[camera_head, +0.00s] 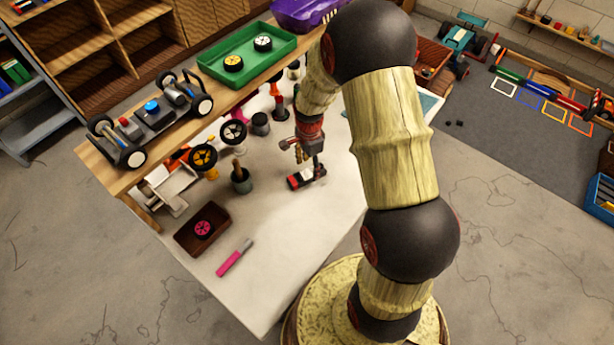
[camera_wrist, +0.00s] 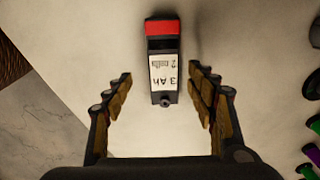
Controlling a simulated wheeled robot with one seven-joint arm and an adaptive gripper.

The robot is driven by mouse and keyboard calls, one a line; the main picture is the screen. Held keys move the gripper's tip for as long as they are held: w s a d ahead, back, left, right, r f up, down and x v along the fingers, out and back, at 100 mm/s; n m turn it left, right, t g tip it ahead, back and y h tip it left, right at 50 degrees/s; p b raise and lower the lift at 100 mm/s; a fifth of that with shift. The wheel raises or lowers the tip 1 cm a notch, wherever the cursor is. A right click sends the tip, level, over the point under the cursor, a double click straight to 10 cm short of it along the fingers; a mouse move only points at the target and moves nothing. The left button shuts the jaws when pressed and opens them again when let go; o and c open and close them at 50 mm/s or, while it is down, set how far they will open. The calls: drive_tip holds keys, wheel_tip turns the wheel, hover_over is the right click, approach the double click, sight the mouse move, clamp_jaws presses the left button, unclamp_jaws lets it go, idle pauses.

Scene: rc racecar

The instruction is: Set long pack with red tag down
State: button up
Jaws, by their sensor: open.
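The long pack with the red tag (camera_wrist: 163,62) lies flat on the white table in the wrist view. It has a dark body, a red end and a white label reading "3 Ah 2 cells". It also shows in the head view (camera_head: 302,179). My gripper (camera_wrist: 162,84) is open, with its fingers apart to the left and right of the pack's near end. Bare table shows between each finger and the pack, so the fingers do not touch it. In the head view my gripper (camera_head: 311,158) is above or close behind the pack; the exact height is hard to tell.
The white table (camera_head: 290,225) is clear in front of the pack. A green tray (camera_head: 246,65) sits on the wooden shelf behind.

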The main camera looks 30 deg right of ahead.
sight(307, 174)
drive_tip(key=f, duration=0.1)
drive_tip(key=f+b, duration=0.1)
drive_tip(key=f, duration=0.3)
drive_tip(key=shift+w+a+b, duration=0.2)
drive_tip(key=shift+w+b, duration=0.1)
drive_tip(key=shift+b, duration=0.1)
drive_tip(key=shift+r, duration=0.1)
drive_tip(key=shift+c, duration=0.2)
clamp_jaws()
